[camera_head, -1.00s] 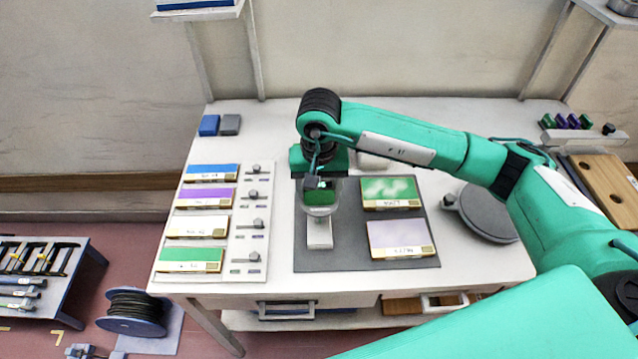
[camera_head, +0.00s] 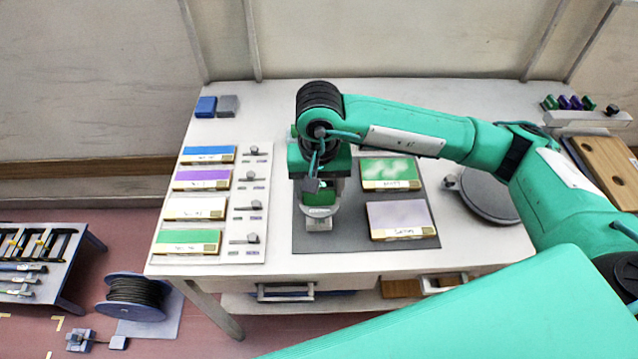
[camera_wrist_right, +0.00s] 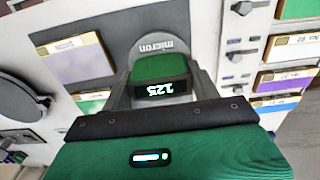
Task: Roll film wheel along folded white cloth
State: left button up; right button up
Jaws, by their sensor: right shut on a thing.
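My right gripper (camera_head: 319,190) points down over the grey mat and is shut on the film wheel (camera_head: 320,211). The film wheel has a green body and a grey disc. In the wrist view the film wheel (camera_wrist_right: 163,47) sits between the fingers of my right gripper (camera_wrist_right: 162,88), its disc marked "micron" and a small display reading 125. The folded white cloth (camera_head: 319,225) lies on the mat; only its near end shows below the wheel. The rest is hidden by the wheel and gripper, so I cannot tell whether they touch. My left gripper is not in view.
The grey mat (camera_head: 345,240) also bears a green sample panel (camera_head: 389,172) and a lilac one (camera_head: 397,215) right of the wheel. A board with several coloured panels and small knobs (camera_head: 252,206) is on the left. A round grey plate (camera_head: 490,197) lies right.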

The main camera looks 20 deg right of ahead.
jog(key=shift+f+b, duration=1)
jog(key=shift+b, duration=0.5)
dwell(1.8)
jog(key=shift+f+b, duration=0.1)
jog(key=shift+b, duration=0.55)
dwell(1.8)
